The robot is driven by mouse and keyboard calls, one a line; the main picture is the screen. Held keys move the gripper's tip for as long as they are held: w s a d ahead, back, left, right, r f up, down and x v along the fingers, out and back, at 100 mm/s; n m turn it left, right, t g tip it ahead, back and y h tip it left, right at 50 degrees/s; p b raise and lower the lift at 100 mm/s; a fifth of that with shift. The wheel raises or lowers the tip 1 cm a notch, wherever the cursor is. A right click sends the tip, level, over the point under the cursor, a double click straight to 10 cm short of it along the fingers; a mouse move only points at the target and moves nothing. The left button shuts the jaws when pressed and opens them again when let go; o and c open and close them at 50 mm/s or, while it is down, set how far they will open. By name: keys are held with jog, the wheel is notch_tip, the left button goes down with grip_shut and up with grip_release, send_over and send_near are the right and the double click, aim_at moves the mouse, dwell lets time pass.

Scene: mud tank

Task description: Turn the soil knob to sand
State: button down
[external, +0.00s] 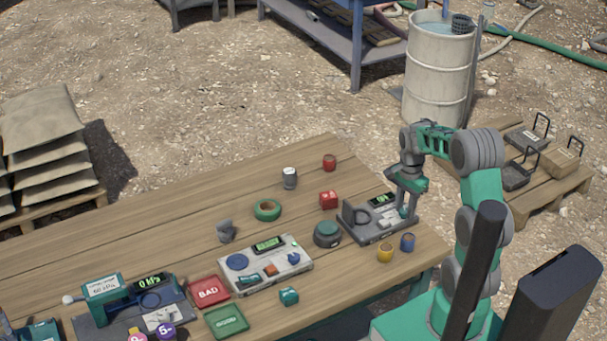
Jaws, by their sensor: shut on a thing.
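A grey device (376,233) with a small lit green display (383,199) stands at the right end of the wooden table. My gripper (404,211) points down over its right side, and its fingers are closed around a small knob there. The knob is mostly hidden by the fingers. Its marks, including any sand mark, are too small to read, so I cannot tell which way it points.
A dark green round container (327,234) stands left of the device; yellow (385,253) and blue (407,242) cups stand in front. A pale panel (265,266) with coloured controls lies further left. Open tabletop lies at the back left.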

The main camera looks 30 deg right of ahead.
aim_at(405, 211)
jog(key=m, duration=0.4)
jog(key=shift+m, duration=0.3)
dwell(0.3)
jog(key=shift+r, duration=0.1)
jog(key=c, duration=1.1)
grip_release()
notch_tip(405, 211, up, 8)
jog(key=shift+f+b, duration=0.15)
jog(key=shift+b, duration=0.4)
